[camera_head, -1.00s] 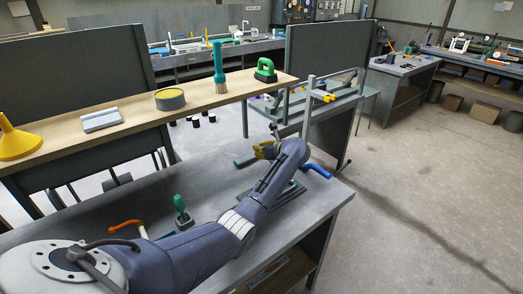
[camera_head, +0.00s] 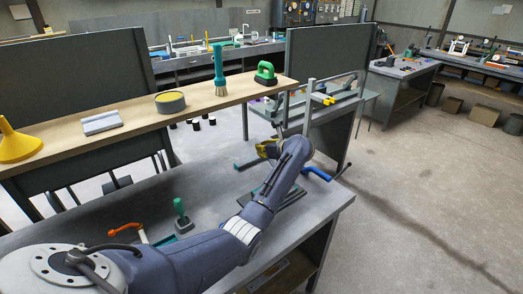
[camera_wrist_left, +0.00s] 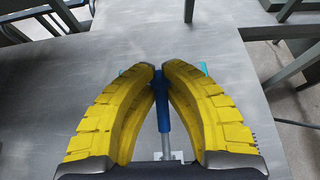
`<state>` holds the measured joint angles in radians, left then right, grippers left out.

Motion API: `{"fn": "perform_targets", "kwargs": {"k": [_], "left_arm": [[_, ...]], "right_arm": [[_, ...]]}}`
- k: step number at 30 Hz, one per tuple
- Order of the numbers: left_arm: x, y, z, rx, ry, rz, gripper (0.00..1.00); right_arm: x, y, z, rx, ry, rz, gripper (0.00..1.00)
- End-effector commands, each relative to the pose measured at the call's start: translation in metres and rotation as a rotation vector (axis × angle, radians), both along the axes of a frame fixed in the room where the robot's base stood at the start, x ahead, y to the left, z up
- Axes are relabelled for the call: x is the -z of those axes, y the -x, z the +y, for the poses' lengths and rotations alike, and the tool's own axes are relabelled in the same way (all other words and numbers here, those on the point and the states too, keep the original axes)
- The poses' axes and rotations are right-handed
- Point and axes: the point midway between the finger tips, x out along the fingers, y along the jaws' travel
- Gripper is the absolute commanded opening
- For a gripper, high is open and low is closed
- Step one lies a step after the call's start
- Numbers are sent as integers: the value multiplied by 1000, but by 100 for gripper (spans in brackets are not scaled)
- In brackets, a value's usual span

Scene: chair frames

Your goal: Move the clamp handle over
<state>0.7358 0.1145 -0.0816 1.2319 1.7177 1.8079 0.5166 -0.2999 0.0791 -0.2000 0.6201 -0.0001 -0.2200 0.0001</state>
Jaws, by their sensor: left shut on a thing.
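My left gripper (camera_head: 267,148) reaches over the grey workbench (camera_head: 218,178) near its far right part. In the left wrist view its yellow fingers (camera_wrist_left: 163,72) are shut on a dark blue clamp handle (camera_wrist_left: 161,98) with a grey rod. The handle lies between the fingertips. A teal piece shows just beyond and below the fingertips, mostly hidden by them. In the head view the held handle is hidden by my arm and fingers. My right gripper is not in view.
A blue bent handle (camera_head: 316,174) lies right of my forearm, near the bench edge. A green-handled tool (camera_head: 180,214) and an orange-handled tool (camera_head: 125,229) are at the near left. A wooden shelf (camera_head: 140,133) carries a funnel, brush and other items.

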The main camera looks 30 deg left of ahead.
Motion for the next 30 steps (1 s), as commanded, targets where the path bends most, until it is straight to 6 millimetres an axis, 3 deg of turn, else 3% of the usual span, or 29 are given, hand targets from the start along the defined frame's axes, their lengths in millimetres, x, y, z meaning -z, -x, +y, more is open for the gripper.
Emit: {"fn": "perform_targets", "kwargs": {"k": [14, 30], "left_arm": [[-3, 0, -1, 1, -1, -2, 0], [-25, 6, -17, 1, -1, -3, 0]], "right_arm": [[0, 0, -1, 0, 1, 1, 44], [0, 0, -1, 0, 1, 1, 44]]}}
